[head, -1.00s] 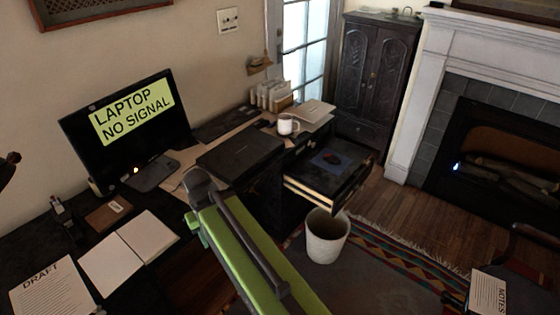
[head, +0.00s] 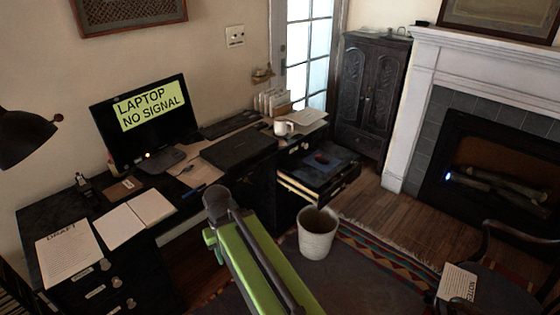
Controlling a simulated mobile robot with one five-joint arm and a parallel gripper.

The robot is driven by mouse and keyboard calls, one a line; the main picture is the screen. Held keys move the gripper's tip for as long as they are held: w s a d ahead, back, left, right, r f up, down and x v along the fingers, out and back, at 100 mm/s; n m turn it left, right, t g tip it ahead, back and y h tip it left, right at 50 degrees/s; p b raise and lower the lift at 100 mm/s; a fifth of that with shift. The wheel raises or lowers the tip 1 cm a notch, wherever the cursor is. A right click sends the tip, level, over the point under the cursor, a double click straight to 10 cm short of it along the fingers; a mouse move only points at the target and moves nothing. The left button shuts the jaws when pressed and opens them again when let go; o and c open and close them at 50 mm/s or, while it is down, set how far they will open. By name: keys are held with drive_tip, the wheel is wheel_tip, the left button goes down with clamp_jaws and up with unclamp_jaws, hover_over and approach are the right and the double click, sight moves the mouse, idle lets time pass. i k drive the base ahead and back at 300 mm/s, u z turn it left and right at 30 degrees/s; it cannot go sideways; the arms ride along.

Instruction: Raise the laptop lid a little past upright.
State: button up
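The laptop (head: 238,150) is a flat black slab on the dark desk, right of the monitor. Its lid looks closed. My green arm reaches up from the bottom of the head view. It ends in a dark rounded joint, below and left of the laptop and apart from it in the picture. My gripper's fingers do not show in this view.
A monitor (head: 143,122) reading "LAPTOP NO SIGNAL" stands left of the laptop. A white mug (head: 283,128) and papers are behind it to the right. An open drawer (head: 318,172) juts out below, with a wastebasket (head: 317,233) in front. A lamp (head: 25,138) is at left.

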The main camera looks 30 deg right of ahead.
sight(228, 153)
drive_tip(key=u, duration=0.2)
drive_tip(key=i, duration=0.85)
drive_tip(key=z, duration=0.2)
drive_tip(key=k, duration=0.8)
drive_tip(key=u, duration=0.2)
drive_tip(key=i, duration=0.35)
drive_tip(key=z, duration=0.1)
drive_tip(key=i, duration=1.5)
drive_tip(key=z, duration=0.05)
